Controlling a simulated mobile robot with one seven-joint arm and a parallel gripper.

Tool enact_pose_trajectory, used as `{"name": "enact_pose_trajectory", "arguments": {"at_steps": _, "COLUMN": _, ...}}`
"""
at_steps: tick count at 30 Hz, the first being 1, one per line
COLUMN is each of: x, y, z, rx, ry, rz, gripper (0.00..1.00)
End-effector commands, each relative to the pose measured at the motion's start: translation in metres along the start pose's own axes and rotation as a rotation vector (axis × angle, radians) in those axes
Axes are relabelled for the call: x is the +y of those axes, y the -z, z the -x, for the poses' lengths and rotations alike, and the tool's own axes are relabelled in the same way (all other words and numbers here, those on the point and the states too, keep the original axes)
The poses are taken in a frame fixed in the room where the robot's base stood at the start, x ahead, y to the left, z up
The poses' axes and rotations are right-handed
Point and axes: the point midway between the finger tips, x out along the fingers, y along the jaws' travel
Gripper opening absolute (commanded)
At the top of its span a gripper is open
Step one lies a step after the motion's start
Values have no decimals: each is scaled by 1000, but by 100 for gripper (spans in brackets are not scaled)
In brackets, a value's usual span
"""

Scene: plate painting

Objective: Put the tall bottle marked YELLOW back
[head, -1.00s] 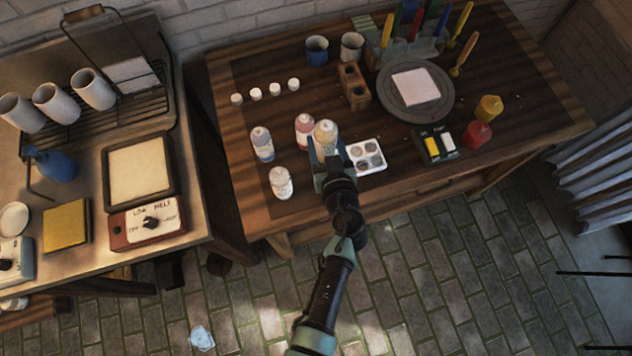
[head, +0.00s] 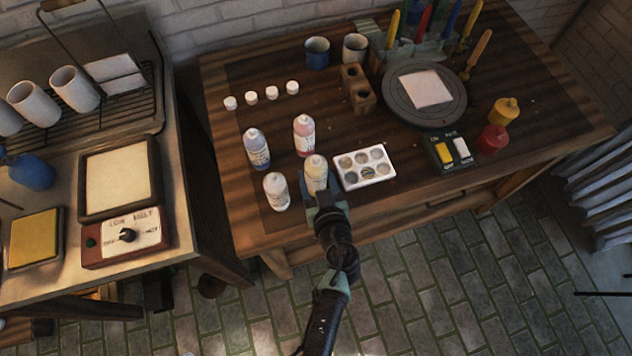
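A tall bottle with pale yellow contents (head: 316,170) is upright near the table's front edge, left of the paint palette. Its marking is too small to read. My gripper (head: 319,192) is at its lower front side, with the fingers around it; they look shut on it, though the hand partly hides the grip. I cannot tell whether its base touches the table. A tall white bottle (head: 276,191) stands just left of it. A tall blue bottle (head: 257,149) and a tall pink bottle (head: 304,136) stand behind.
The white palette (head: 364,169) lies close on the right. A short yellow squeeze bottle (head: 503,111) and red one (head: 492,139) stand far right, near a switch box (head: 449,150). Several small white caps (head: 271,93) line the back left. A turntable (head: 425,111) sits behind.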

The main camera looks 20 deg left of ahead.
Motion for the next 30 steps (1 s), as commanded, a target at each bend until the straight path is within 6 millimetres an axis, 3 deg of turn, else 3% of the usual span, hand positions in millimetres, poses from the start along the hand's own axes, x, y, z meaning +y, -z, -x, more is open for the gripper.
{"name": "enact_pose_trajectory", "arguments": {"at_steps": 1, "x": 0, "y": -12, "z": -6, "rx": 1, "ry": 0, "rz": -2, "gripper": 31}}
{"name": "enact_pose_trajectory", "arguments": {"at_steps": 3, "x": 0, "y": -17, "z": -8, "rx": 2, "ry": 0, "rz": 0, "gripper": 31}}
{"name": "enact_pose_trajectory", "arguments": {"at_steps": 15, "x": 0, "y": -19, "z": -8, "rx": 2, "ry": 0, "rz": -2, "gripper": 31}}
{"name": "enact_pose_trajectory", "arguments": {"at_steps": 16, "x": 0, "y": -19, "z": -8, "rx": 0, "ry": 0, "rz": -2, "gripper": 66}}
{"name": "enact_pose_trajectory", "arguments": {"at_steps": 20, "x": 0, "y": -19, "z": -8, "rx": 0, "ry": 0, "rz": -1, "gripper": 89}}
{"name": "enact_pose_trajectory", "arguments": {"at_steps": 30, "x": 0, "y": -16, "z": -7, "rx": 0, "ry": 0, "rz": -1, "gripper": 90}}
